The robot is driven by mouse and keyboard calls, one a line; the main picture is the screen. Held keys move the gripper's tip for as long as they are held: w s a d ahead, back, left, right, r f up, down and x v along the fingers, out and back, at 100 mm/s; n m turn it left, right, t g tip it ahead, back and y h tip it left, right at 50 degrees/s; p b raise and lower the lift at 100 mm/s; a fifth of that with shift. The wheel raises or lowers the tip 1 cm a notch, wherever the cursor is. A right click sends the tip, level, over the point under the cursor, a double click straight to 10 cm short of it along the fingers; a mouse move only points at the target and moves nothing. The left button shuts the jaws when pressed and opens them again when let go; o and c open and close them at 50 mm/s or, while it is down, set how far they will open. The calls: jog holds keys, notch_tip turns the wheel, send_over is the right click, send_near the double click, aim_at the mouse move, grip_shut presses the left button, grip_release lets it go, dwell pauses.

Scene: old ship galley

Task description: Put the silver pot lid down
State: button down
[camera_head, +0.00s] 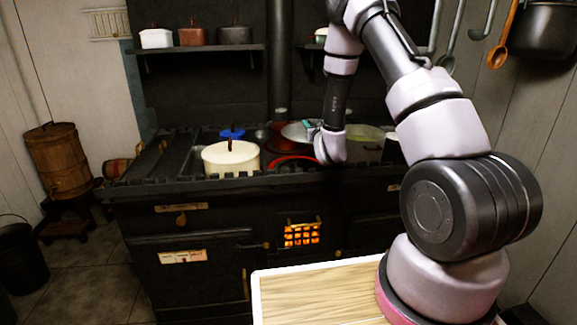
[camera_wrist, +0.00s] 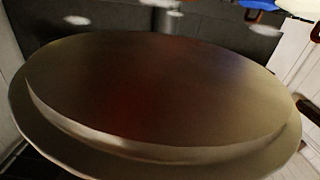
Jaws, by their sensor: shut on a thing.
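The silver pot lid (camera_head: 297,132) is a round metal disc over the stove top, right of the cream pot. In the wrist view the lid (camera_wrist: 160,95) fills most of the picture as a broad, dull metal disc with a raised rim. My gripper (camera_head: 312,127) is shut on the lid at its right side in the head view. The fingers are mostly hidden by my wrist. I cannot tell whether the lid touches anything beneath it.
The black stove (camera_head: 215,225) holds a cream pot (camera_head: 231,160), a blue item (camera_head: 232,134) behind it, and a red pan (camera_head: 291,161) near the lid. A shelf (camera_head: 200,47) with several small pots hangs above. Ladles and a dark pot (camera_head: 545,30) hang at right.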

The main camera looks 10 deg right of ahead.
notch_tip(320, 180, down, 10)
jog(key=shift+r, duration=0.25)
jog(key=shift+a+f, duration=0.1)
jog(key=shift+f, duration=0.1)
jog(key=shift+f, duration=0.4)
jog(key=c, duration=0.5)
grip_release()
